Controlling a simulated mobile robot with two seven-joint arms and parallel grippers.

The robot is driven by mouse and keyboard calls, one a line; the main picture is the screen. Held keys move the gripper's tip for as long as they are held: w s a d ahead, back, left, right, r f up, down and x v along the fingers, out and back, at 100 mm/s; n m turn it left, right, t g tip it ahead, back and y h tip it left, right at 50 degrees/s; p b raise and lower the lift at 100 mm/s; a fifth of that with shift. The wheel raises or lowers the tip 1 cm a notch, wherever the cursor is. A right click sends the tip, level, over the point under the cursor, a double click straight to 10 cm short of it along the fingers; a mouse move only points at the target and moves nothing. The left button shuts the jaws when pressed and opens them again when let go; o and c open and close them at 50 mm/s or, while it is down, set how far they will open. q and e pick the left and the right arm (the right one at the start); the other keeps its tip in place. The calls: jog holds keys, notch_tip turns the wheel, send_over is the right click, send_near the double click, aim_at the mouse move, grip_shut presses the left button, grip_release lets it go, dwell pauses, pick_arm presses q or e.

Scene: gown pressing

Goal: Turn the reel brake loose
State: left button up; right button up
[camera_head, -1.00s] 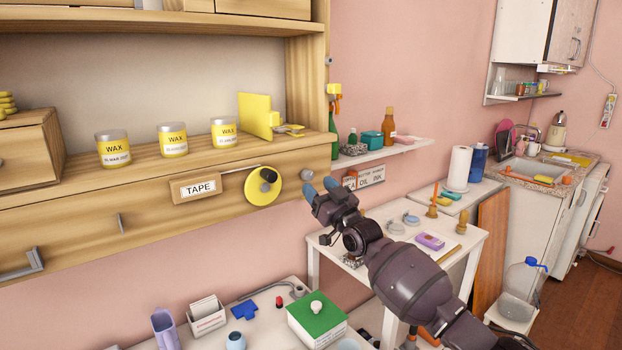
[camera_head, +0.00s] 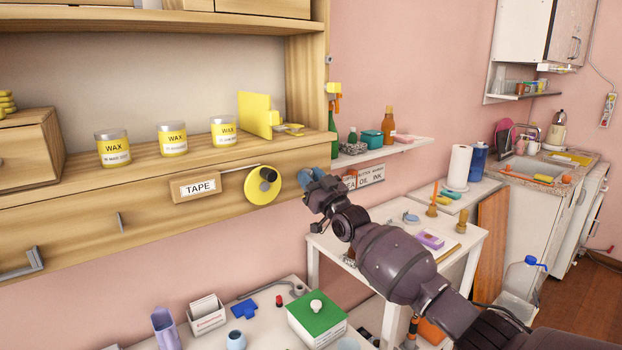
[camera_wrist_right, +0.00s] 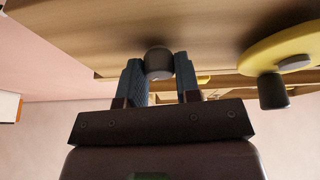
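The yellow tape reel (camera_head: 259,190) with its dark crank knob hangs on the front of the wooden shelf, right of the TAPE label (camera_head: 199,187). It also shows at the right of the right wrist view (camera_wrist_right: 285,55). A short grey round knob (camera_wrist_right: 158,63), apparently the reel brake, sticks out of the same wooden front beside the reel. My right gripper (camera_head: 312,178) is at this knob, with one blue finger on each side and seemingly touching it. In the head view the gripper hides the knob. My left gripper is not in view.
Wax tins (camera_head: 172,139) stand on the shelf above. A narrow wall shelf (camera_head: 385,149) with bottles is to the right of my right gripper. A white table (camera_head: 466,252) with small items stands below it.

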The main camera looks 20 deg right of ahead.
jog(key=shift+c, duration=0.5)
jog(key=n+g+y+b, duration=0.1)
jog(key=n, duration=0.2)
jog(key=n+g+y+b, duration=0.1)
jog(key=n+y, duration=0.1)
jog(key=n, duration=0.1)
jog(key=n+y+b, duration=0.1)
jog(key=n, duration=0.2)
jog(key=shift+d+n+g, duration=0.15)
jog(key=shift+n+g, duration=0.15)
jog(key=shift+g, duration=0.1)
jog(key=shift+r+n+g+y, duration=0.1)
jog(key=shift+n+g+y, duration=0.35)
jog(key=shift+n, duration=0.65)
jog(key=shift+r+n+g+y, duration=0.1)
jog(key=shift+n+g+y, duration=0.2)
jog(key=shift+n, duration=0.9)
jog(key=shift+n+g+p, duration=0.7)
jog(key=shift+n+g, duration=0.25)
jog(key=shift+n, duration=1.15)
